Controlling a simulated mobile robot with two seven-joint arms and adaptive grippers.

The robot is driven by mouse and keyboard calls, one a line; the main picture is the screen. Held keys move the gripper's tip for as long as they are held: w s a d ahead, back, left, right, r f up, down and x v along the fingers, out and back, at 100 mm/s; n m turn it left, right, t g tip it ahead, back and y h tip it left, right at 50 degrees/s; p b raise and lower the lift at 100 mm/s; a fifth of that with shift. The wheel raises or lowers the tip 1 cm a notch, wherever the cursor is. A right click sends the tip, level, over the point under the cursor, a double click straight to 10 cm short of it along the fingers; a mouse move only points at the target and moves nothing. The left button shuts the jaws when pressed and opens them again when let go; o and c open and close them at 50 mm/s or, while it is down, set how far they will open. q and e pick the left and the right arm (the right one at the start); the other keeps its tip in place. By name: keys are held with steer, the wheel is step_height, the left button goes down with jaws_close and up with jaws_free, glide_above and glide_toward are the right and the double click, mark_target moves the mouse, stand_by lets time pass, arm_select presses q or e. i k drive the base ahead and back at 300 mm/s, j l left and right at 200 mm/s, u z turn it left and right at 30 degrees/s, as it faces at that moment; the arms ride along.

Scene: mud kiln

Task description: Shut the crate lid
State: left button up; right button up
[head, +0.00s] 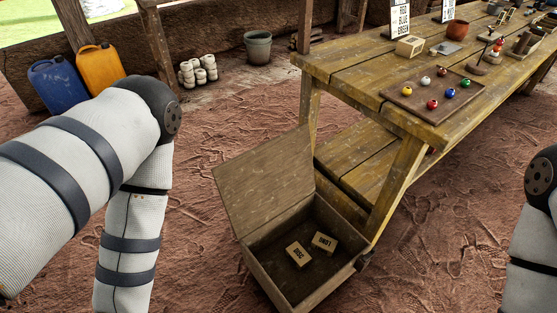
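A wooden crate (287,285) stands on the reddish dirt floor in the lower middle of the head view, in front of the table. Its lid (265,180) is open, raised at the crate's far left side and leaning back. Two small labelled wooden blocks lie inside, one on the left (298,255) and one on the right (324,242). My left arm comes in from the left, and its forearm runs down out of the picture left of the crate. My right arm shows only at the right edge. Both grippers are outside the picture.
A long wooden table (350,75) with a lower shelf stands behind and right of the crate, its near leg close to the crate. A board (420,100) with coloured balls lies on it. Jerrycans (100,68) and a bucket (258,47) stand at the back. Floor between my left arm and the crate is clear.

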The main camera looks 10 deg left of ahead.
mark_target(255, 186)
steer(key=i+j+z, duration=0.15)
steer(key=j+z, duration=0.15)
steer(key=j, duration=0.3)
steer(key=j+z, duration=0.3)
steer(key=j, duration=0.35)
steer(key=j+z, duration=0.25)
steer(key=j, duration=0.4)
steer(key=j+z, duration=0.3)
steer(key=j, duration=0.3)
steer(key=k+j+z, duration=0.15)
steer(key=j+z, duration=0.15)
steer(key=j, duration=0.35)
steer(key=k+j+z, duration=0.3)
steer(key=j, duration=0.3)
steer(key=k+j+z, duration=0.25)
steer(key=j, duration=0.3)
steer(key=k+j+z, duration=0.3)
steer(key=j, duration=0.2)
steer(key=i+l+z, duration=0.15)
steer(key=i, duration=0.2)
